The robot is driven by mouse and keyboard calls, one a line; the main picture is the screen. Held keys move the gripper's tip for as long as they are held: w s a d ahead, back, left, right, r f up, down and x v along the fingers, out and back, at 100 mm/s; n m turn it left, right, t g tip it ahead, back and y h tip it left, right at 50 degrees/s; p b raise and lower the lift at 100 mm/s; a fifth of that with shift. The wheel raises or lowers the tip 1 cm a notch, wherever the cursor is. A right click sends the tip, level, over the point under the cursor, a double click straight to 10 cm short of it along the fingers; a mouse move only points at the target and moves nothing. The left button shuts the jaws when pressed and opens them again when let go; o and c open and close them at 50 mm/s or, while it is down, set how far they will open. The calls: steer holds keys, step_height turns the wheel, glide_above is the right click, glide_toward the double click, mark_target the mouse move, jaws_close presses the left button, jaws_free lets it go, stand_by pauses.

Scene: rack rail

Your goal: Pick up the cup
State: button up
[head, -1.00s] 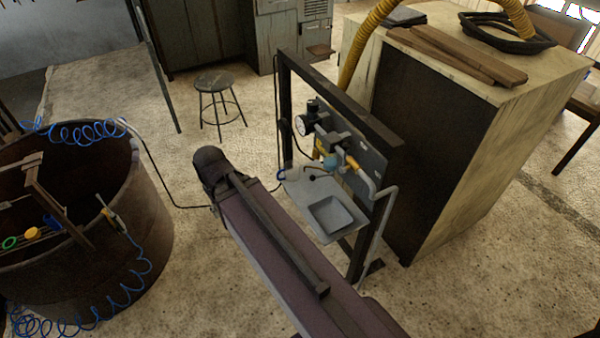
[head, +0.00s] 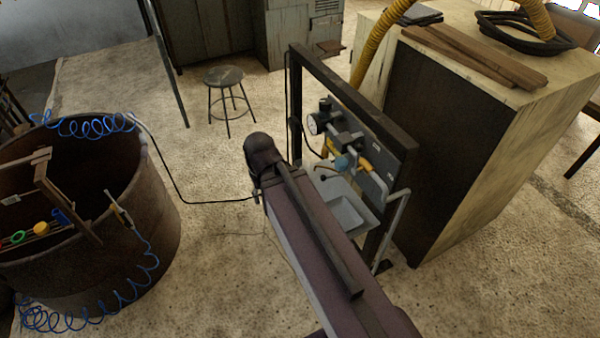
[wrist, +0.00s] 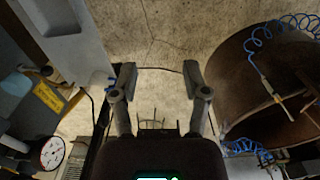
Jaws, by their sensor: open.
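I cannot pick out a cup for certain in either view. My gripper (wrist: 160,82) is open and empty in the wrist view, its two fingers apart over bare floor. In the head view my arm hides the gripper and part of the grey tray. Small coloured pieces, among them a yellow one (head: 41,228), a green ring (head: 17,237) and a blue piece (head: 60,216), sit on a rail in the large round tub (head: 150,225). They are too small to identify.
A dark upright frame (head: 350,95) carries a gauge (head: 314,123), valves and a grey tray (head: 346,214), close right of my arm. A tall cabinet (head: 440,150) stands behind it. A blue coiled hose (head: 80,126) hangs on the tub.

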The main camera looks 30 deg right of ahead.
steer(key=o, duration=0.3)
steer(key=shift+w+f, duration=0.1)
steer(key=shift+f, duration=0.05)
steer(key=shift+o, duration=0.5)
steer(key=shift+w+d+f+n+b, duration=0.3)
steer(key=shift+f+b, duration=0.2)
steer(key=shift+b, duration=0.1)
steer(key=w+d+f+n+t+h+b, duration=0.2)
steer(key=w+d+f+n+h+b, duration=0.3)
steer(key=b, duration=0.9)
steer(key=w+d+f+n+t+h+b, duration=0.3)
steer(key=w+d+f+n+h+b, duration=0.2)
steer(key=w+f+n+b, duration=0.7)
steer(key=w+n+h+b, duration=0.2)
steer(key=n, duration=0.3)
steer(key=shift+w+d+t, duration=0.25)
steer(key=shift+w+t, duration=0.05)
steer(key=shift+w, duration=0.05)
steer(key=b+x, duration=0.3)
steer(key=x, duration=0.5)
steer(key=shift+d+b, duration=0.35)
